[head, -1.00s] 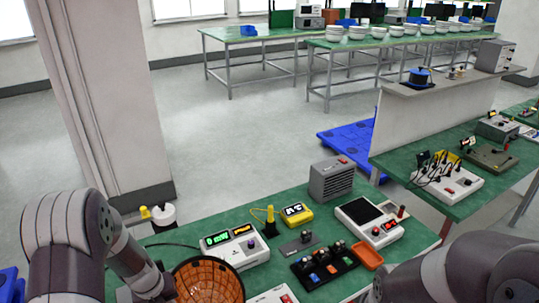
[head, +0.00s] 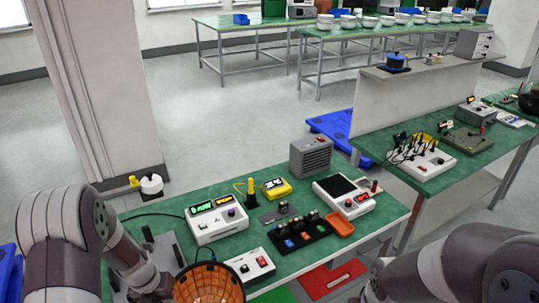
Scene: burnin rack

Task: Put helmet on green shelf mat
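The helmet (head: 208,284) is an orange-brown shell with dark ribs, its hollow inside facing me, at the bottom of the head view. My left gripper (head: 173,285) is at its left rim and appears shut on it; the fingertips are mostly hidden. The helmet is in front of the green bench's near edge, cut off by the picture's lower edge. A green mat (head: 276,295) shows partly at the bottom, lower than the bench top. My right arm comes in at the lower right; its gripper is out of the picture.
The green bench (head: 150,208) carries a display meter (head: 216,220), a switch box (head: 252,265), a black tray (head: 300,236) and an orange tray (head: 340,223). A pillar stands behind left.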

